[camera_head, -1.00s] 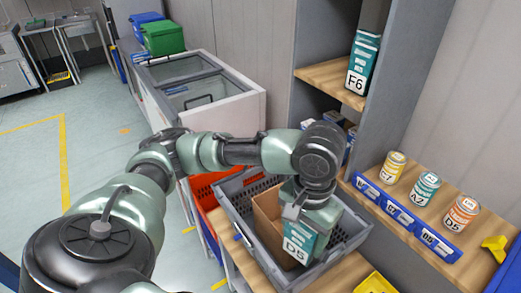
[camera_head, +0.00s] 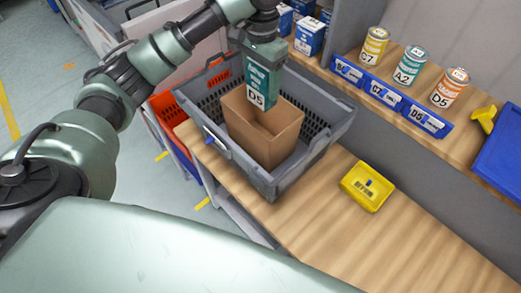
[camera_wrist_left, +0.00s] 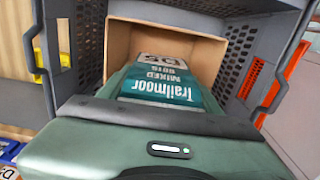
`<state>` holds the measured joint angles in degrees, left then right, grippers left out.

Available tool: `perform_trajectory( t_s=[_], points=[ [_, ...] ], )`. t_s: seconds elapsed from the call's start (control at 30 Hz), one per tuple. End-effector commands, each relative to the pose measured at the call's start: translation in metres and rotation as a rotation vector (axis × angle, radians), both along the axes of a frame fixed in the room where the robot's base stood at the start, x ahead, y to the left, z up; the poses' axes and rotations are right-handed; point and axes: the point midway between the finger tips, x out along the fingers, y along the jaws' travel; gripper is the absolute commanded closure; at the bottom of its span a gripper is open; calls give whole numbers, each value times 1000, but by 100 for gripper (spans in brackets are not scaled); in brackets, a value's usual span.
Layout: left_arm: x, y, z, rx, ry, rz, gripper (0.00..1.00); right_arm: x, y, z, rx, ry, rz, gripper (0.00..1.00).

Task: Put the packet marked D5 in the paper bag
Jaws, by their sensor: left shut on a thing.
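The teal packet marked D5 (camera_head: 262,80) hangs upright from my left gripper (camera_head: 262,50), which is shut on its top end. The packet is over the opening of the brown paper bag (camera_head: 266,142), near its far side; I cannot tell whether its lower end is inside the rim. The bag stands open in a grey crate (camera_head: 262,182). In the left wrist view the packet (camera_wrist_left: 160,84) points toward the open bag (camera_wrist_left: 205,52), with the crate walls (camera_wrist_left: 88,40) around it. My right gripper is not in view.
Cans marked C7, A2 and D5 (camera_head: 449,88) stand on a wooden shelf behind blue label bins (camera_head: 385,93). A yellow bin (camera_head: 367,187) sits on the wooden bench right of the crate. A red-orange tote (camera_head: 172,112) is left of the crate. The bench front is clear.

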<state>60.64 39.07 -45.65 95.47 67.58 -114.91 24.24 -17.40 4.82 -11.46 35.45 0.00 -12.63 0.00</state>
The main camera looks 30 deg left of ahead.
Motion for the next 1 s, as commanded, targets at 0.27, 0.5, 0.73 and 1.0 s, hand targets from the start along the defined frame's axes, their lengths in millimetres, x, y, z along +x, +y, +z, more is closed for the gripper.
perform_trajectory(
  t_s=[0.27,0.5,0.73,1.0],
  points=[
    [5,4,-37,0,9,-20,90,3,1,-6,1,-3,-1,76],
    [4,4,-102,0,7,-19,90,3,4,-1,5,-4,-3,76],
    [5,4,-150,-1,4,-20,90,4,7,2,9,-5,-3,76],
    [4,4,-178,1,5,-19,90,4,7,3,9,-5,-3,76]
  ],
)
